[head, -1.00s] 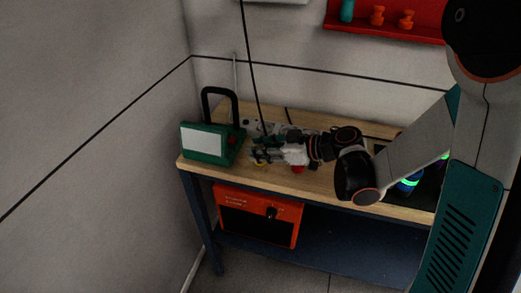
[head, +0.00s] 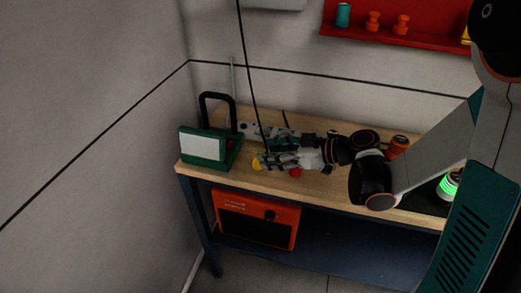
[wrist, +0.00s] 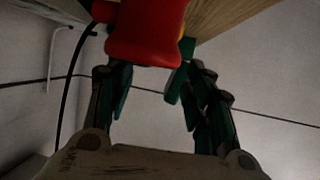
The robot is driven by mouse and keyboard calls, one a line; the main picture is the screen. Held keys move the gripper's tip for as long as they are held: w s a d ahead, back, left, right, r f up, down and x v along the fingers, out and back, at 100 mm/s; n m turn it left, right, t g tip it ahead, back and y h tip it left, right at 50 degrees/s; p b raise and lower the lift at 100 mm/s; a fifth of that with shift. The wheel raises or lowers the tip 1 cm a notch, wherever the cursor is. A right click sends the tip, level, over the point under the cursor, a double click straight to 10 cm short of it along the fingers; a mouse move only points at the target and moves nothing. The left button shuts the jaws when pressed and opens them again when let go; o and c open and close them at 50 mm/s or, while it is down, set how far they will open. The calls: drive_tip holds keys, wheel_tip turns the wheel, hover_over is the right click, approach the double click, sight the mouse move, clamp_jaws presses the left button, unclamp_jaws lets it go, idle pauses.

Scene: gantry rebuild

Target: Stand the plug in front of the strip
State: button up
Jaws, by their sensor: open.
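My gripper (head: 264,149) is low over the workbench, its dark green-and-grey fingers pointing left. It is open; the wrist view (wrist: 150,84) shows two fingers apart. A red piece (wrist: 146,34) fills the upper middle of the wrist view, overlapping the fingertips, with a little yellow behind it. In the head view a yellow piece (head: 257,163) shows by the lower fingertips and a red piece (head: 295,172) below the gripper. I cannot tell which coloured piece is the plug. The grey strip (head: 248,130) lies behind the gripper, partly hidden by it.
A green box with a black handle (head: 205,147) stands at the bench's left end. An orange-and-black part (head: 398,146) and a glowing green part (head: 449,184) are to the right. A black cable hangs in front of the strip. A red shelf (head: 390,30) is on the wall.

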drive_tip(key=p+v, duration=0.1)
drive_tip(key=v, duration=0.6)
drive_tip(key=shift+p, duration=0.3)
drive_tip(key=shift+d+r, duration=0.15)
